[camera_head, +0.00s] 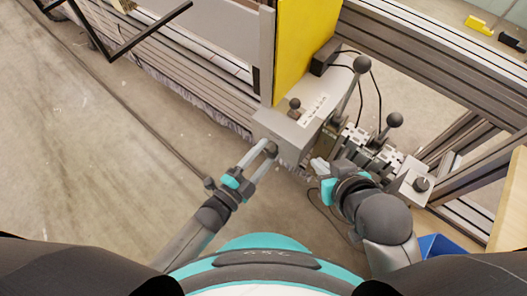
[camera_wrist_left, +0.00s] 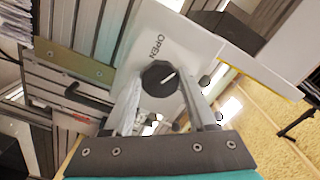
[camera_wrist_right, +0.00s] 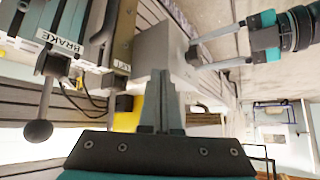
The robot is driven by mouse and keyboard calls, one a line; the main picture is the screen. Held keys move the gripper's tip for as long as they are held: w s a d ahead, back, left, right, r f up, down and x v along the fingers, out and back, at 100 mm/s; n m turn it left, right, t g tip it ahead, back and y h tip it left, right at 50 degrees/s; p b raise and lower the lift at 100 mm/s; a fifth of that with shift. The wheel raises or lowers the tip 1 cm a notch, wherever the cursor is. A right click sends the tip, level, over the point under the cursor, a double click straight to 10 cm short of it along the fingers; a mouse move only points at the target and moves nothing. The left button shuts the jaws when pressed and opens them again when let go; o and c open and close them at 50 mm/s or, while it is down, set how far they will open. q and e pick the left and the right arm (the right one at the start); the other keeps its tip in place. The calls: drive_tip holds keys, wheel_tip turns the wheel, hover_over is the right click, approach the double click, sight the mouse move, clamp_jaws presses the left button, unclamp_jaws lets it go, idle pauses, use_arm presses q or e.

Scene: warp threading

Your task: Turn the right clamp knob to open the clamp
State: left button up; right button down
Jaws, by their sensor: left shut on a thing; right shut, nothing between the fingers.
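A round black clamp knob (camera_wrist_left: 160,79) with a white pointer line sits on the pale face of a grey box (camera_head: 285,132). The word OPEN is printed above the knob in the left wrist view, and the pointer is tilted toward the upper right. My left gripper (camera_head: 271,149) is shut on this knob, one finger on each side. My right gripper (camera_head: 319,166) is shut and empty, apart from the box and to the right of my left gripper. Another dark knob (camera_head: 421,184) stands on a smaller grey box at the right, with no gripper on it.
Ball-topped levers (camera_head: 362,64) and (camera_head: 394,119) rise beside my right gripper; a BRAKE label (camera_wrist_right: 59,43) shows in the right wrist view. A yellow panel (camera_head: 303,50) stands behind the grey box. Open floor (camera_head: 90,150) lies to the left. A blue bin (camera_head: 440,246) is at lower right.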

use_arm(q)
drive_tip(key=n, duration=0.4)
drive_tip(key=shift+n, duration=0.3)
drive_tip(key=shift+s+f+n+p, duration=0.1)
drive_tip(key=shift+n+p, duration=0.25)
drive_tip(key=shift+n, duration=1.55)
use_arm(e)
drive_tip(key=shift+s+d+g+h, duration=0.4)
drive_tip(key=shift+s+d+g, duration=0.4)
drive_tip(key=shift+d, duration=0.15)
drive_tip(key=shift+r, duration=0.15)
use_arm(q)
drive_tip(key=o, duration=1.4)
use_arm(e)
drive_tip(key=shift+w, duration=0.15)
drive_tip(key=shift+r, duration=0.1)
